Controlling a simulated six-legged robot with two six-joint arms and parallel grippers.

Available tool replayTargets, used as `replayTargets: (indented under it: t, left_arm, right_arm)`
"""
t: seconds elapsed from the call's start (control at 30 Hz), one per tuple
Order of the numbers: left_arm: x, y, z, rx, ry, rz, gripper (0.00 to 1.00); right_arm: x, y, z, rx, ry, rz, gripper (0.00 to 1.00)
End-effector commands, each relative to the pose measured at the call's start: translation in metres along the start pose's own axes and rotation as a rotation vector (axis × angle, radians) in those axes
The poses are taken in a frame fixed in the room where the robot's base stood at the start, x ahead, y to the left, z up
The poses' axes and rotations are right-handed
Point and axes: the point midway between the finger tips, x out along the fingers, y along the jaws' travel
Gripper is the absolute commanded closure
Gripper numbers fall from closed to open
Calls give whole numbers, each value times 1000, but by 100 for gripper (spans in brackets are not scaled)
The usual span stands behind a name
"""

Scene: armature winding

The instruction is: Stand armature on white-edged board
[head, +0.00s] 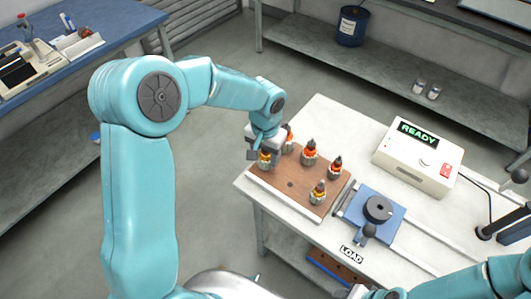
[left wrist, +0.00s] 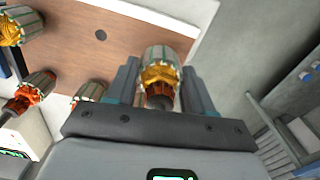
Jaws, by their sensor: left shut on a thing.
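The white-edged brown board (head: 275,178) lies on the near left of the white table. My left gripper (head: 262,153) is over the board's left corner, shut on an armature (head: 265,161). In the left wrist view this armature (left wrist: 160,72), with green-and-white core and copper winding, sits between the two fingers. Whether its lower end touches the board is hidden. Other armatures stand on the board: one (head: 309,153) at the back, one (head: 335,168) at the right, one (head: 318,194) at the front, and one partly hidden behind my gripper. An empty hole (head: 290,184) shows in the board.
A blue winding fixture (head: 376,212) with a black knob stands on rails right of the board. A white box reading READY (head: 418,157) is behind it. A LOAD label (head: 352,255) is at the table's front. My right arm (head: 450,286) enters at lower right; its gripper is not clearly visible.

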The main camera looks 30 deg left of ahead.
Motion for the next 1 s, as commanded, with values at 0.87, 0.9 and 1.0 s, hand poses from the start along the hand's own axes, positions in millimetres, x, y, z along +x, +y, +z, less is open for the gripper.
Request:
replayTargets:
  t: [0.87, 0.9, 1.0]
  left_arm:
    - [11, 0, 0, 0, 1, 0, 93]
    - [11, 0, 0, 0, 1, 0, 93]
    - [12, 0, 0, 0, 1, 0, 93]
  right_arm:
    - [10, 4, 0, 0, 0, 0, 57]
    - [10, 4, 0, 0, 0, 0, 57]
    - [10, 4, 0, 0, 0, 0, 57]
